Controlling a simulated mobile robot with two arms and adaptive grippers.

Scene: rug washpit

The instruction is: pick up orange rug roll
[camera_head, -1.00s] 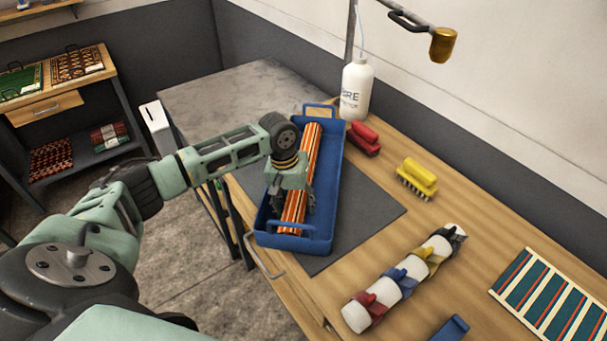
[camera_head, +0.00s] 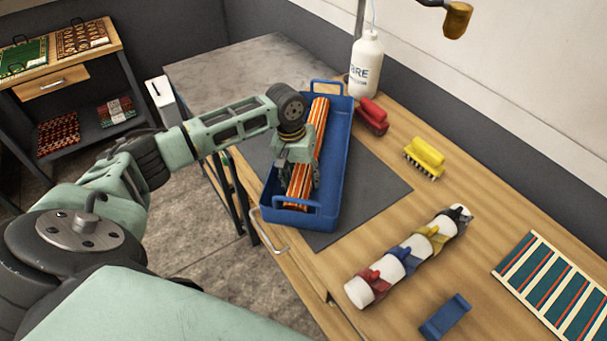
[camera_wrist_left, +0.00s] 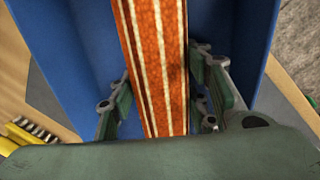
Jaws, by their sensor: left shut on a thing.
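The orange rug roll (camera_head: 319,121), striped with cream and dark red, lies lengthwise in the blue tray (camera_head: 334,185) on the workbench. My left gripper (camera_head: 301,178) reaches down into the tray and is shut on the roll toward its near end. In the left wrist view the roll (camera_wrist_left: 155,60) runs between the two fingers (camera_wrist_left: 165,108), one on each side of it. The tray floor and walls show around the roll. Whether the roll touches the tray floor under the gripper is hidden. My right gripper is not in view.
A white bottle (camera_head: 366,68), a red brush (camera_head: 371,116) and a yellow brush (camera_head: 425,155) stand right of the tray. A white roll with coloured clamps (camera_head: 405,262), a blue block (camera_head: 445,317) and a striped teal rug (camera_head: 560,285) lie nearer. Shelves (camera_head: 75,90) stand far left.

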